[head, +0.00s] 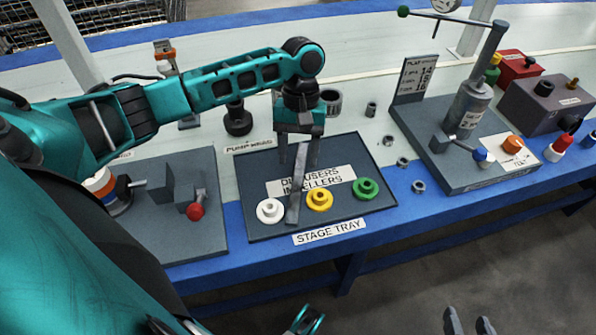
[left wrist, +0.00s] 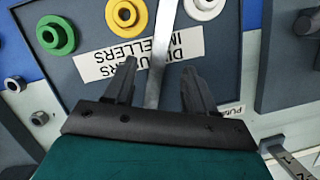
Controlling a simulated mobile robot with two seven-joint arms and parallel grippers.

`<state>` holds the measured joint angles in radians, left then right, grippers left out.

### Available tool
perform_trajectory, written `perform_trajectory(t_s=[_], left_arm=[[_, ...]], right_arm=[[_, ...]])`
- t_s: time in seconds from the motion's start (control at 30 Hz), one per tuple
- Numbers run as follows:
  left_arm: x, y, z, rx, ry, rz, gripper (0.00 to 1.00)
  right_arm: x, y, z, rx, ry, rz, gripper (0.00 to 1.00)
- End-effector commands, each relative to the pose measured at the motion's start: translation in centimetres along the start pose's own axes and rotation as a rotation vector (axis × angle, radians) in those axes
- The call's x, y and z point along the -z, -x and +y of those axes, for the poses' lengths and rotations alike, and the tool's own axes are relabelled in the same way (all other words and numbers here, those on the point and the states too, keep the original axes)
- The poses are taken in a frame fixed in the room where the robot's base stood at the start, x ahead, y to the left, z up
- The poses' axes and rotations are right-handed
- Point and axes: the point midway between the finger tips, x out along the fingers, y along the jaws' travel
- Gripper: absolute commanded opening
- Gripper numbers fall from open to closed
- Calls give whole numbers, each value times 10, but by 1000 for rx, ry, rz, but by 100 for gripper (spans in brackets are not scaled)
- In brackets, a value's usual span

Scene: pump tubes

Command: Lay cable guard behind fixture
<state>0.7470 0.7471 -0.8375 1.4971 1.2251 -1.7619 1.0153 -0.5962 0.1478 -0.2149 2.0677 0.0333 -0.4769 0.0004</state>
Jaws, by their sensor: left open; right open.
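A long flat light-grey strip, which looks like the cable guard (head: 294,205), is over the stage tray (head: 252,218), running front to back across its label. In the left wrist view the strip (left wrist: 165,35) passes between my fingers. My left gripper (head: 300,165) points down over the tray, open, with a finger on each side of the strip and gaps beside it; I cannot tell its height. My right gripper (head: 470,324) is open and empty at the bottom edge, away from the table. A grey fixture (head: 440,165) with a tilted column stands at the right.
White (head: 270,211), yellow (head: 320,200) and green (head: 366,188) flanged rings lie on the tray near the strip. Several nuts lie between tray and fixture. A grey plate with a red-knobbed clamp (head: 195,210) is at left.

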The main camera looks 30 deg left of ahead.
Motion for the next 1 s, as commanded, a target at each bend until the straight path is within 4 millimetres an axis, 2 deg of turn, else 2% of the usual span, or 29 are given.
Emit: perform_trajectory(t_s=[0.2,0.3,0.57,1.0], left_arm=[[5,-35,0,2,1,-2,55],[4,-46,0,2,0,-1,55],[4,-48,0,1,0,0,55],[4,-48,0,0,0,0,13]], right_arm=[[-17,-12,1,0,0,0,50],[-20,-14,0,2,0,-5,50],[-11,-13,0,4,2,9,50],[-10,-12,-1,5,2,8,50]])
